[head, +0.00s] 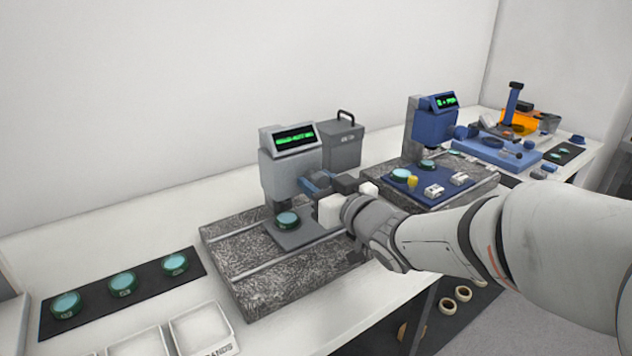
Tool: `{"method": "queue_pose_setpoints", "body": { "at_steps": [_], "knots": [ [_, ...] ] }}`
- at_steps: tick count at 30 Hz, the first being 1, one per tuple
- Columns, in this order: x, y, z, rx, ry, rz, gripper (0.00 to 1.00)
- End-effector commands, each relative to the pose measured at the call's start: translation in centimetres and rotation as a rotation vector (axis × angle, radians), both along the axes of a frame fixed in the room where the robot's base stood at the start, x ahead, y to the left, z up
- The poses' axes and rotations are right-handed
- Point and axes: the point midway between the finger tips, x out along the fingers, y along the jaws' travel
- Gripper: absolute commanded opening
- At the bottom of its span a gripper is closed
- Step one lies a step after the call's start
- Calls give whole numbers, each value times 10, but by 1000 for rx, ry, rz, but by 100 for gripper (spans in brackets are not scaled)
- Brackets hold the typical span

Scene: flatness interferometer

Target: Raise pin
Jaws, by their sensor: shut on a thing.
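A grey interferometer (283,165) with a lit green display stands on a speckled granite base (240,265). A round green-rimmed glass disc (287,220) sits on the grey plate under its head. My gripper (314,183) reaches in from the right and is at the right side of the head. It is shut on a small part there, which its fingers and body hide. I cannot make out a separate pin, nor tell whether the held part is the pin.
A blue instrument (434,126) with a display stands to the right, a grey case (341,145) behind. A black mat (150,285) with three glass discs and white trays (203,328) lie at the front left. My arm crosses the bench's front edge.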

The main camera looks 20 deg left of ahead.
Motion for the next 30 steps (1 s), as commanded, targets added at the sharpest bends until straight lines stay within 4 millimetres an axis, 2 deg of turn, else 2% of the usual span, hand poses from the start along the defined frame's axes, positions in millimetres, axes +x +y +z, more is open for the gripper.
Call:
{"method": "queue_pose_setpoints", "body": {
  "at_steps": [1, 2, 9, 19, 30],
  "knots": [
    [0, -1, -5, -6, 8, -3, 15],
    [0, -1, -5, -6, 8, -3, 39],
    [0, -1, -2, -4, 3, -1, 58],
    [-3, -4, 0, -1, -1, -2, 59],
    [-40, -49, 0, -1, 0, -3, 59]
  ]
}}
